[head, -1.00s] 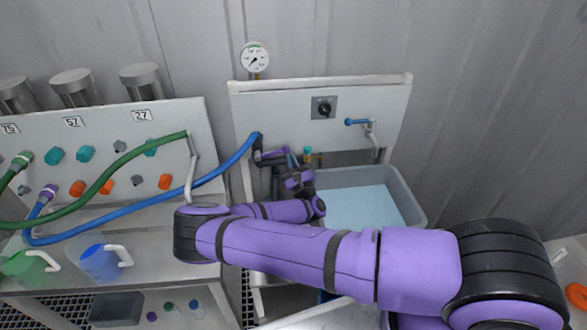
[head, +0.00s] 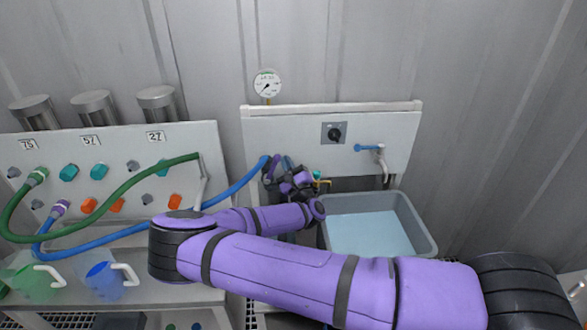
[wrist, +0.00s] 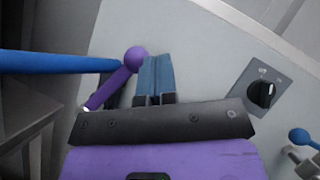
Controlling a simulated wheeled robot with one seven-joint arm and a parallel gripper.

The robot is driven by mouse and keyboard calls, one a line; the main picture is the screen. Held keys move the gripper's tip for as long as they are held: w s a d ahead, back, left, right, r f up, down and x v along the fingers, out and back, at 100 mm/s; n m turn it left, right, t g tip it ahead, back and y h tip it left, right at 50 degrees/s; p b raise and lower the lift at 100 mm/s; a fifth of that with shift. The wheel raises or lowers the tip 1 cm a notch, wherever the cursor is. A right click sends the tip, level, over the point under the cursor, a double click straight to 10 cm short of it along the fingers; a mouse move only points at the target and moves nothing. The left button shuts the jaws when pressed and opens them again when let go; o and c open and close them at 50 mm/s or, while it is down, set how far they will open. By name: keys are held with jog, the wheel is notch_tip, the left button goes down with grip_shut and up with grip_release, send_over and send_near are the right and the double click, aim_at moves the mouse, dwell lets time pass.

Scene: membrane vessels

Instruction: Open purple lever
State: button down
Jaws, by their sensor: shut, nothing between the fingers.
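The purple lever (wrist: 118,82) shows in the wrist view as a slanted bar with a round purple knob (wrist: 136,58) at its upper end. In the head view the purple lever (head: 274,164) stands steeply at the end of the blue hose, close to my gripper. My gripper (wrist: 155,72) has its blue fingers together, just right of the knob; I cannot tell whether they touch it. In the head view my gripper (head: 289,162) is in front of the white panel, left of the basin. The lever's lower end and its valve are partly hidden.
A grey basin of water (head: 432,240) stands right of my gripper. The panel (head: 290,125) carries a black dial (head: 335,133) and a blue-handled tap (head: 368,147). The blue hose (wrist: 55,62) comes in from the left. Green and blue jugs (head: 103,280) stand on the left bench.

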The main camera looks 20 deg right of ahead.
aim_at(275, 159)
jog(key=shift+w+a+r, duration=0.1)
jog(key=shift+a+r, duration=0.2)
jog(key=shift+a, duration=0.3)
jog(key=shift+w+a+r, duration=0.15)
jog(key=shift+a+r, duration=0.1)
jog(key=shift+a, duration=0.3)
jog(key=shift+w+a+r, duration=0.1)
jog(key=shift+a+r, duration=0.2)
jog(key=shift+a, duration=0.3)
jog(key=v, duration=1.1)
jog(key=s+d+r+m+g+h, duration=0.2)
jog(key=d+r+m+g+h, duration=0.75)
jog(key=m+h, duration=1.1)
jog(key=s+d+r+m+g, duration=1)
jog(key=d+m+g, duration=0.1)
jog(key=m+g, duration=0.35)
jog(key=s+a+r+m+t+y, duration=0.3)
jog(key=s+a+r+m+y, duration=0.1)
jog(key=s+r+y, duration=0.4)
jog(key=s+a+r+m+t+y, duration=0.3)
jog(key=s+r+m+y, duration=0.3)
jog(key=s+r+y, duration=0.3)
jog(key=s+a+r, duration=0.1)
jog(key=s, duration=0.3)
jog(key=shift+r+m, duration=0.35)
jog(key=shift+m, duration=0.05)
